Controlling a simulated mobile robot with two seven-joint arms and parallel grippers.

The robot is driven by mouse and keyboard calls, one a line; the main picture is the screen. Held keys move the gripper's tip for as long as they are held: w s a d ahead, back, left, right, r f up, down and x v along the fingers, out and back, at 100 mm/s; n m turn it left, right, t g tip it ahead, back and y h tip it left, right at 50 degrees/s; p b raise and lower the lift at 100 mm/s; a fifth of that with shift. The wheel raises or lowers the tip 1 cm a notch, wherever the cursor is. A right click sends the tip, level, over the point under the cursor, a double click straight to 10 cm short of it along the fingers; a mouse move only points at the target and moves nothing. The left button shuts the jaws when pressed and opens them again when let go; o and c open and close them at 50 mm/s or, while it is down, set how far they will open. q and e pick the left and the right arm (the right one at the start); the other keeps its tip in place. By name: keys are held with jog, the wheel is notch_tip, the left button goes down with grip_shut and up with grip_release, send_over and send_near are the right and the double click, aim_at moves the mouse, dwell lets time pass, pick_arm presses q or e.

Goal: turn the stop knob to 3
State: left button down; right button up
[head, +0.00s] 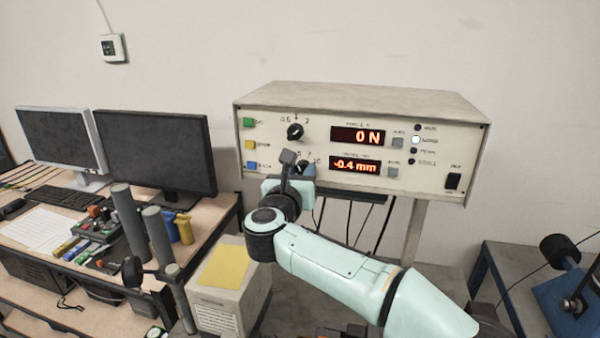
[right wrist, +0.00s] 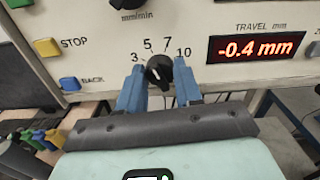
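The stop knob (right wrist: 158,71) is a small black knob on the cream front panel, with the marks 3, 5, 7 and 10 around its top. It has a pale mark on its face, but I cannot tell exactly which number it points to. My right gripper (right wrist: 159,84) has one blue finger on each side of the knob, close against it, and appears shut on it. In the head view my right gripper (head: 297,167) is at the panel's lower edge and hides most of this knob. My left gripper is not in view.
The control box (head: 360,102) has an upper speed knob (head: 295,132), green, yellow and blue buttons at left, and red displays reading 0 N and -0.4 mm. Two monitors (head: 155,150) stand on the left desk. A yellow sheet (head: 222,267) lies on a pale box below.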

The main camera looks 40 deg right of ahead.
jog(key=shift+n, duration=0.4)
jog(key=n, duration=0.2)
jog(key=shift+n, duration=2.5)
jog(key=o, duration=1)
jog(key=shift+o, duration=0.2)
jog(key=shift+a, duration=0.1)
